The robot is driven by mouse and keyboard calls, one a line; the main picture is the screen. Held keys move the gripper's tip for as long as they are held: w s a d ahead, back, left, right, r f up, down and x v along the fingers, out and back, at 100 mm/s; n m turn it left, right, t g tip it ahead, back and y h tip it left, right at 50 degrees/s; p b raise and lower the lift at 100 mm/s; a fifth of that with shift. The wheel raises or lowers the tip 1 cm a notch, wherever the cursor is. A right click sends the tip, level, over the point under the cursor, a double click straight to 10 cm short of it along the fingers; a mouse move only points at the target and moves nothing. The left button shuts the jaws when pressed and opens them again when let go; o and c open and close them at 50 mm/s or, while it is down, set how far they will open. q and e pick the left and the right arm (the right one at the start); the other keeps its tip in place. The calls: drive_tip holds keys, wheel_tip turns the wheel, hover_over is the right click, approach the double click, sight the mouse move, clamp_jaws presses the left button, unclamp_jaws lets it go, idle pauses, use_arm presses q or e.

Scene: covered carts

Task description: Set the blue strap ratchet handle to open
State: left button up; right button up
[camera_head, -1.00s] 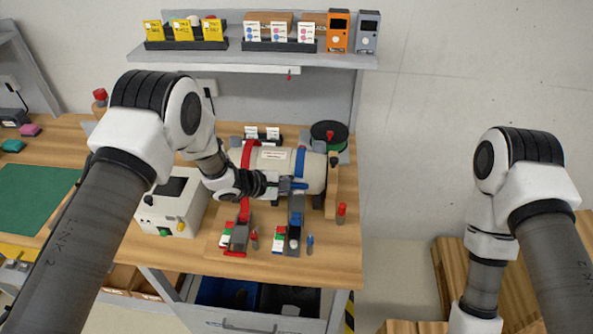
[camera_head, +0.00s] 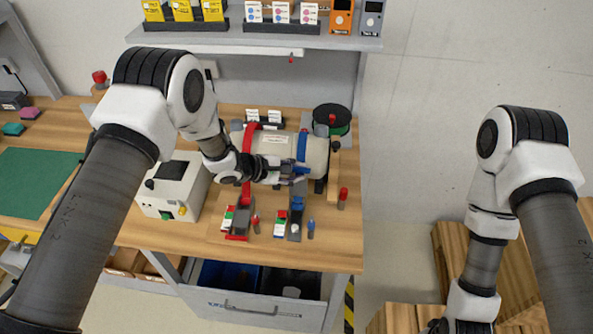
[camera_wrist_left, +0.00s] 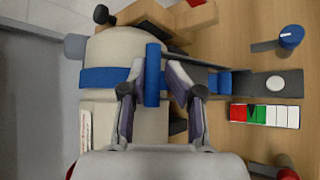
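The blue strap (camera_head: 301,146) runs around a cream cylinder (camera_head: 275,142) on a wooden board; it also shows in the left wrist view (camera_wrist_left: 105,77). Its ratchet lies at the strap's front end, with a dark plate (camera_wrist_left: 275,83) reaching onto the board. The blue ratchet handle (camera_wrist_left: 152,75) stands out between the fingers of my left gripper (camera_wrist_left: 157,80). The fingers are apart, one on each side of it, with a visible gap on the right side. In the head view my left gripper (camera_head: 290,180) partly hides the handle. My right gripper is below the frame edge.
A red strap (camera_head: 250,140) with its own ratchet (camera_head: 240,218) is left of the blue one. A red-white-green card (camera_wrist_left: 265,115) lies beside the blue ratchet. A blue-topped peg (camera_wrist_left: 290,38) and a red-topped peg (camera_head: 343,195) stand nearby. A white box (camera_head: 170,190) is at left.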

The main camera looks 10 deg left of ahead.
use_arm(q)
drive_tip(key=shift+a, duration=0.1)
drive_tip(key=shift+s+a+r, duration=0.15)
drive_tip(key=shift+a+r, duration=0.1)
drive_tip(key=v, duration=1.1)
drive_tip(key=shift+d, duration=0.1)
drive_tip(key=shift+s, duration=0.1)
